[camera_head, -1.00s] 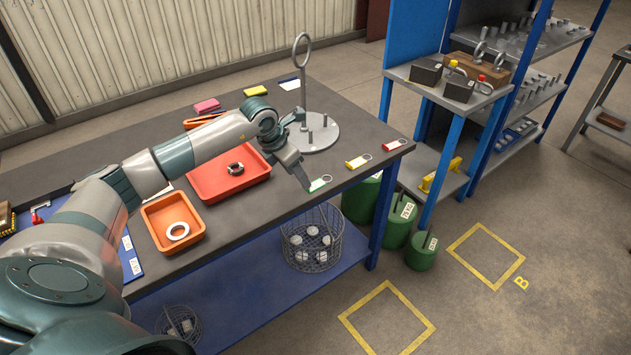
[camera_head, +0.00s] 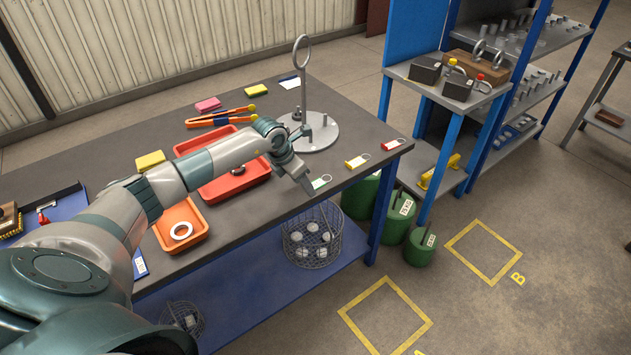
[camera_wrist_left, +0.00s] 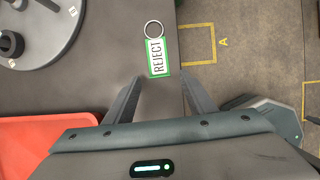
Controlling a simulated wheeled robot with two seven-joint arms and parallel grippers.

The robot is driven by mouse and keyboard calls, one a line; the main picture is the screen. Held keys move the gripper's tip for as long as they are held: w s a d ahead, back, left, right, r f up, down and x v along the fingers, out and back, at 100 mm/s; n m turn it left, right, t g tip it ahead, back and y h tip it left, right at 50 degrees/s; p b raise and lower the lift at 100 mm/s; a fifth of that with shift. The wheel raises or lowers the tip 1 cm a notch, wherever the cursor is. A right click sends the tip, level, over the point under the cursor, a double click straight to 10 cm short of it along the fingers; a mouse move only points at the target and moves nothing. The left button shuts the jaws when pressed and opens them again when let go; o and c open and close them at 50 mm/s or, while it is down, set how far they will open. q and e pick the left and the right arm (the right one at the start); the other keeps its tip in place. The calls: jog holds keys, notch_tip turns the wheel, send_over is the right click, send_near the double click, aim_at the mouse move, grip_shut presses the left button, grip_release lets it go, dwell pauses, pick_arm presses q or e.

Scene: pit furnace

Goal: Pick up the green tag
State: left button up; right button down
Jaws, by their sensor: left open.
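The green tag (camera_head: 319,183) lies flat near the front edge of the grey workbench. In the left wrist view the green tag (camera_wrist_left: 157,58) shows a white label reading REJECT and a metal ring at its far end. My left gripper (camera_head: 307,188) is just beside the tag in the head view. In the left wrist view its two fingers (camera_wrist_left: 160,80) are apart and empty, with the tag just beyond and between their tips. My right gripper is not in view.
A yellow tag (camera_head: 356,162) and a red tag (camera_head: 392,144) lie farther right along the bench edge. A round grey stand (camera_head: 322,137) with a ringed post is behind the gripper. Red (camera_head: 236,190) and orange (camera_head: 198,237) trays lie to the left.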

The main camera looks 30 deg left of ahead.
pick_arm(q)
jog(key=shift+w+f, duration=0.1)
jog(key=shift+f, duration=0.25)
jog(key=shift+c, duration=0.3)
jog(key=c, duration=1)
jog(key=shift+c, duration=0.3)
jog(key=shift+r, duration=0.15)
